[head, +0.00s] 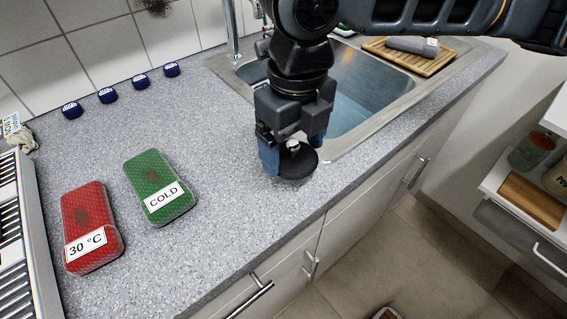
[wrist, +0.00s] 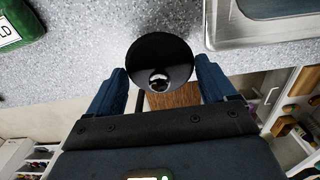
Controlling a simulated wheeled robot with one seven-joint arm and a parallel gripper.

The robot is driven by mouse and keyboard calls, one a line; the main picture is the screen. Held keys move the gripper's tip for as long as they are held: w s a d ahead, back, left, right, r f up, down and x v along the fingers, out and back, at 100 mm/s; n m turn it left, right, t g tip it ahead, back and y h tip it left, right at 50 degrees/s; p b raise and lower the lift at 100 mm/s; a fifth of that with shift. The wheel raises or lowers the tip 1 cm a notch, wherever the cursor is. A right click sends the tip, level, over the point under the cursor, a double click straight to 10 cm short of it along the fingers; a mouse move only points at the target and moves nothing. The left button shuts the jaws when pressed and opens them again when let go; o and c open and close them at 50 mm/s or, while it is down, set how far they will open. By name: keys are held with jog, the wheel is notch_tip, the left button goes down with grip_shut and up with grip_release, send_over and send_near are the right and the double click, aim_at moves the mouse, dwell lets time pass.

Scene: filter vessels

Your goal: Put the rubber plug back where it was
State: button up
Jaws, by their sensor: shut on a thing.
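The rubber plug (head: 299,160) is a black disc with a small metal knob on top. My gripper (head: 287,160) is shut on it at the counter's front part, just left of the sink (head: 372,95). In the wrist view the plug (wrist: 160,62) sits between the two blue fingers of my gripper (wrist: 160,80). The head view does not clearly show whether the plug touches the counter. The sink holds bluish water; its drain is hidden.
A green COLD box (head: 158,180) and a red 30 °C box (head: 90,225) lie on the speckled counter (head: 225,225). Several blue caps (head: 140,81) line the wall. A tap (head: 232,30) stands at the sink's back left.

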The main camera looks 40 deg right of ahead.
aim_at(284, 158)
jog(key=shift+w+a+f, duration=0.35)
jog(key=shift+a+f, duration=0.25)
jog(key=shift+a, duration=0.1)
jog(key=shift+f, duration=1.9)
jog(key=shift+f, duration=0.15)
jog(key=o, duration=0.9)
jog(key=shift+c, duration=0.2)
